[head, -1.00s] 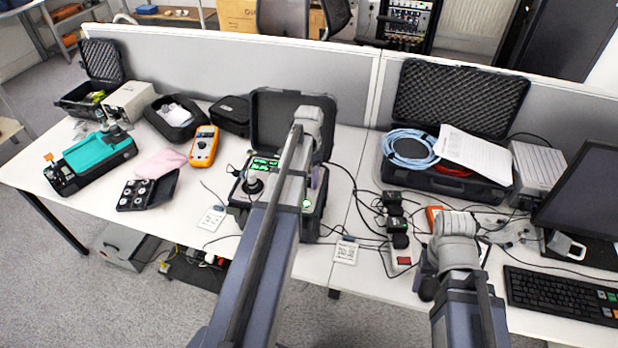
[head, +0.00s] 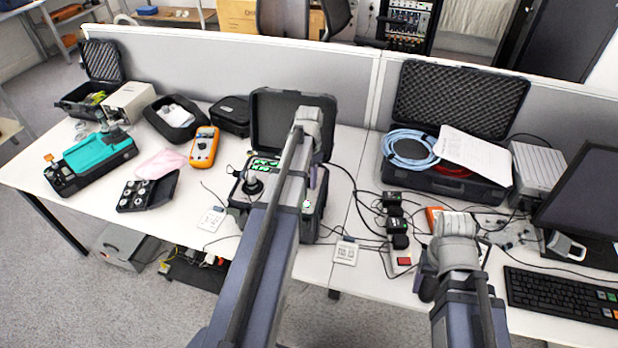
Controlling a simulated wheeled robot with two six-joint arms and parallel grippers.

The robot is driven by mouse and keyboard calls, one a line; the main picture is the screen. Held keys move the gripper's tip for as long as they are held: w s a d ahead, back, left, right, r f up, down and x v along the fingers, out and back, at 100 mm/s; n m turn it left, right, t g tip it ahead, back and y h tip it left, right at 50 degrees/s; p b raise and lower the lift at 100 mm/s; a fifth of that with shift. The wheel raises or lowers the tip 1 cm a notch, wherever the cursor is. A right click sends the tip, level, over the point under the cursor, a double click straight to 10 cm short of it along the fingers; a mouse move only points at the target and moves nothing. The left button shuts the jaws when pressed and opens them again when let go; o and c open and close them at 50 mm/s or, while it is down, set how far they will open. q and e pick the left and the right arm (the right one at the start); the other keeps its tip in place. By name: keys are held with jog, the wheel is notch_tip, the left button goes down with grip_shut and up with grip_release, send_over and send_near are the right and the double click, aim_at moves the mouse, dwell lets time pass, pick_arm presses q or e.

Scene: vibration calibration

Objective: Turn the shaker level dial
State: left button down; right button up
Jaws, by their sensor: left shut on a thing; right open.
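The shaker unit (head: 240,211) is a dark open case in the middle of the table, with green-lit displays (head: 265,163) and a round black-and-silver mount (head: 253,186) on its panel. My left arm reaches across it. My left gripper (head: 309,190) points down at the right side of the panel and is shut on what appears to be the level dial; my wrist and fingers hide most of it. A small pale-green spot (head: 306,205) shows just below the fingers. My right gripper (head: 428,286) is open and empty above the table's front right, partly hidden by its own wrist.
An orange multimeter (head: 204,147) and a teal device (head: 98,152) lie to the left. White cards (head: 346,252) lie near the front edge.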

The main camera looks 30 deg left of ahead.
aim_at(309, 180)
pick_arm(q)
jog(key=n, duration=1.2)
dwell(0.6)
jog(key=c, duration=0.5)
grip_release()
jog(key=shift+r, duration=0.1)
notch_tip(309, 180, up, 8)
jog(key=p, duration=0.8)
